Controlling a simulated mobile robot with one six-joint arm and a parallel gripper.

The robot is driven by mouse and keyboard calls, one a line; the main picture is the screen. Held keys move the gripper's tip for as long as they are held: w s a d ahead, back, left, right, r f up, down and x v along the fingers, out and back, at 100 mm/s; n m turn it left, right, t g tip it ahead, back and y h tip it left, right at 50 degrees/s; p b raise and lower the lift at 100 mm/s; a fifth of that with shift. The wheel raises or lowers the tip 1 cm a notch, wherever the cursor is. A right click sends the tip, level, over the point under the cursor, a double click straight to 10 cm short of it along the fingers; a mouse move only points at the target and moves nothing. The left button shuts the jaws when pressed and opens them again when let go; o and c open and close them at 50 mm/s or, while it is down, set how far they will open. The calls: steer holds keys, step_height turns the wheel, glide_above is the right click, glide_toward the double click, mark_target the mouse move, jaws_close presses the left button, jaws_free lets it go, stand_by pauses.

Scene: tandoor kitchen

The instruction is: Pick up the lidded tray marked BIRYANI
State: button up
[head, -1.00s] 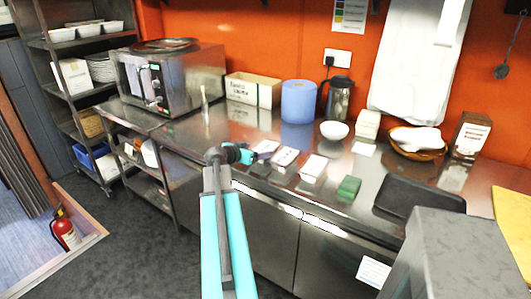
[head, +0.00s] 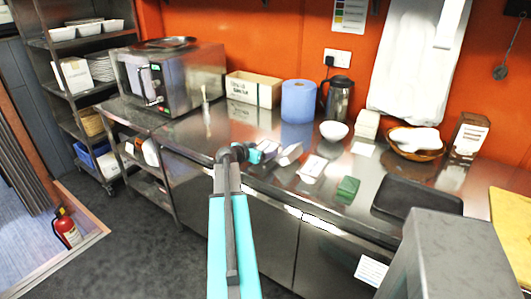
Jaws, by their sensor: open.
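Two small pale lidded trays lie on the steel counter, right of my gripper. The nearer one (head: 290,154) sits just right of the jaws and looks tilted. The other tray (head: 313,166) lies a little further right, with faint marks on top. The lettering is too small to read, so I cannot tell which is marked BIRYANI. My gripper (head: 262,152), with teal fingers, is open at the counter's front part, close beside the nearer tray. I cannot tell whether it touches it. My arm hides the counter edge below.
A green block (head: 348,187) and a black tray (head: 410,197) lie to the right. A white bowl (head: 334,130), blue roll (head: 298,101) and dark flask (head: 339,98) stand behind. A steel oven (head: 172,77) stands left. A grey box-like surface (head: 450,255) fills the lower right.

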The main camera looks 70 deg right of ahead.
stand_by(0.3)
steer(key=shift+r, duration=0.1)
steer(key=c, duration=1.1)
steer(key=shift+o, duration=0.2)
step_height(320, 180, up, 10)
steer(key=b, duration=0.2)
stand_by(0.3)
